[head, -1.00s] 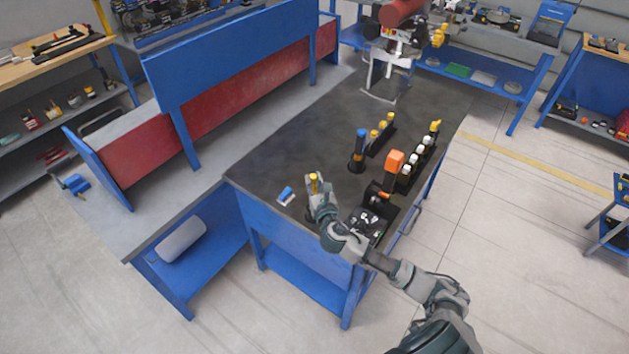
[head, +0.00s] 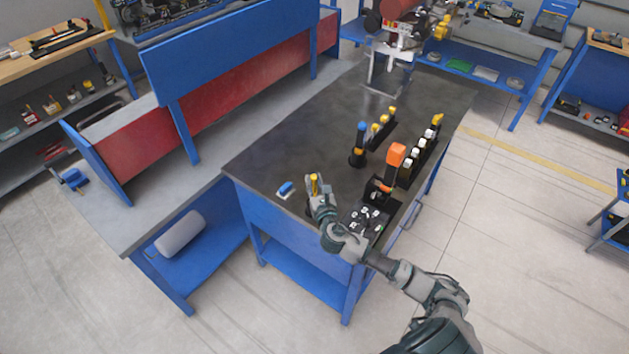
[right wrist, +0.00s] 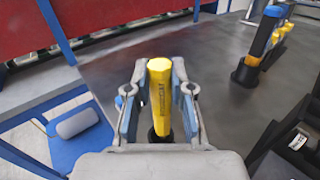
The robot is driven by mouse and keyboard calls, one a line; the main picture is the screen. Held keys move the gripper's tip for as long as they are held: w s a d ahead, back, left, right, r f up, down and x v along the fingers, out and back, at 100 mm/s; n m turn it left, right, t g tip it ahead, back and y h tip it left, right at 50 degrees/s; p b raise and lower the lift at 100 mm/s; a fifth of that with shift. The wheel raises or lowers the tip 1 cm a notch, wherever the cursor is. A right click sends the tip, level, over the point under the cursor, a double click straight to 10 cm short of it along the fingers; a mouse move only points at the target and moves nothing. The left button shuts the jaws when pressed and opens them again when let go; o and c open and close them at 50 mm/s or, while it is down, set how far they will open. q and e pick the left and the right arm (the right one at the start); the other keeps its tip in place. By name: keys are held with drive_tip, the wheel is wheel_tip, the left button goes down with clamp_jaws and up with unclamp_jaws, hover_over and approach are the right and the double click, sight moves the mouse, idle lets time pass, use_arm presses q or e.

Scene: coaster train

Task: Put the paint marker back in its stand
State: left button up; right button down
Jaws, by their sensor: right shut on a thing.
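The yellow paint marker (right wrist: 159,90) stands upright between the fingers of my right gripper (right wrist: 158,100) in the right wrist view, with dark lettering on its side. Its yellow top also shows in the head view (head: 314,182), near the bench's front left edge. My right gripper (head: 317,197) is shut on it. A round black stand (right wrist: 152,135) shows at the marker's lower end. I cannot tell whether the marker is seated in it or just above it, as the fingers and palm hide much of that spot. My left gripper is not in view.
On the dark bench (head: 290,150), a small blue and white block (head: 286,188) lies left of the gripper. A blue-topped tool (head: 359,143) stands in a round black holder behind. An orange-topped tool (head: 395,155), a black tray (head: 366,217) and rows of bottles (head: 422,146) are right.

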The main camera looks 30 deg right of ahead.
sight(315, 190)
drive_tip(key=shift+d+f+b, duration=0.15)
drive_tip(key=shift+f+b, duration=0.15)
drive_tip(key=shift+f, duration=0.4)
drive_tip(key=shift+f+b, duration=0.3)
drive_tip(key=shift+f, duration=0.7)
drive_tip(key=shift+a+r, duration=0.15)
drive_tip(key=shift+a, duration=0.2)
drive_tip(key=c, duration=0.9)
unclamp_jaws()
drive_tip(key=shift+c, duration=0.2)
